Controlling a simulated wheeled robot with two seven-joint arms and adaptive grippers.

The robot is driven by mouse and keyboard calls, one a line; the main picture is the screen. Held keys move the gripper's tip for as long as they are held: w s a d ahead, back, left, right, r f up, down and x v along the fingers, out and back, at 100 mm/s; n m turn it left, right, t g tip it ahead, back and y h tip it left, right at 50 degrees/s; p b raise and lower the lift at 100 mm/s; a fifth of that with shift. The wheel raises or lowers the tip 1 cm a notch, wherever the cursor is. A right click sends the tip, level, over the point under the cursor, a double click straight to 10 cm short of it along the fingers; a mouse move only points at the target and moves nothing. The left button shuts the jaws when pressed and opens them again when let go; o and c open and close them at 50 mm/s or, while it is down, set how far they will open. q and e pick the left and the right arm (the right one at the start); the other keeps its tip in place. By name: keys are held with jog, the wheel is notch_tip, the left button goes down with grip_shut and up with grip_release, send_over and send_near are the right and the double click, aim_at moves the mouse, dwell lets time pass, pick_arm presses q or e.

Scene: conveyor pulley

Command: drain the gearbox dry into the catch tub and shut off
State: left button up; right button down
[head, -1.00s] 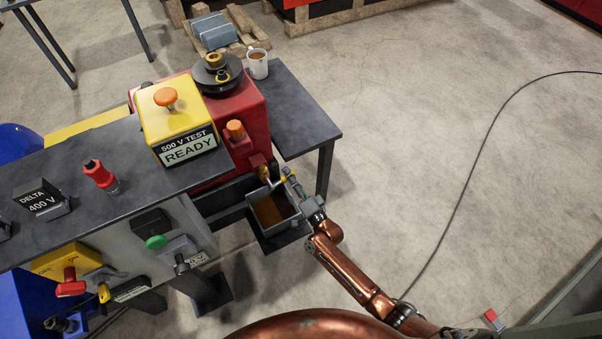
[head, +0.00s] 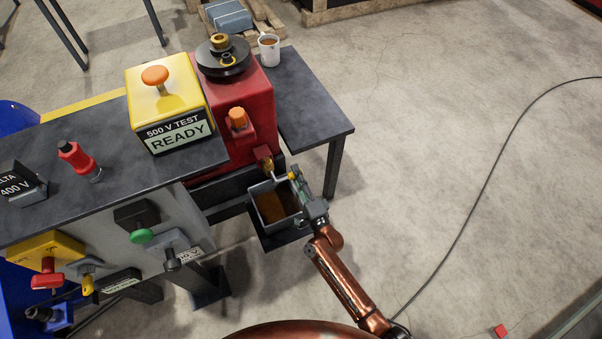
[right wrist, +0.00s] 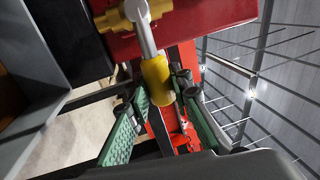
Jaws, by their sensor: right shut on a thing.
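The red gearbox (head: 240,95) stands at the end of the dark bench. Its brass drain valve (head: 266,165) sits low on the near side and has a silver lever with a yellow grip (right wrist: 156,82). The grey catch tub (head: 264,191) stands below the valve with brown oil (head: 273,208) in it. My right gripper (head: 298,180) is at the lever above the tub's right edge. In the right wrist view its green-padded fingers (right wrist: 158,112) are shut on the yellow grip. I cannot tell whether oil is running. My left gripper is not in view.
A yellow test box (head: 165,105) reading READY and a red plug (head: 80,160) are on the bench. A white mug (head: 268,50) stands on the side table (head: 305,105). Switches line the bench front. Open floor with a cable (head: 480,190) lies to the right.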

jog(key=c, duration=1.7)
grip_release()
jog(key=shift+c, duration=0.2)
jog(key=v, duration=1.2)
jog(key=shift+f, duration=0.1)
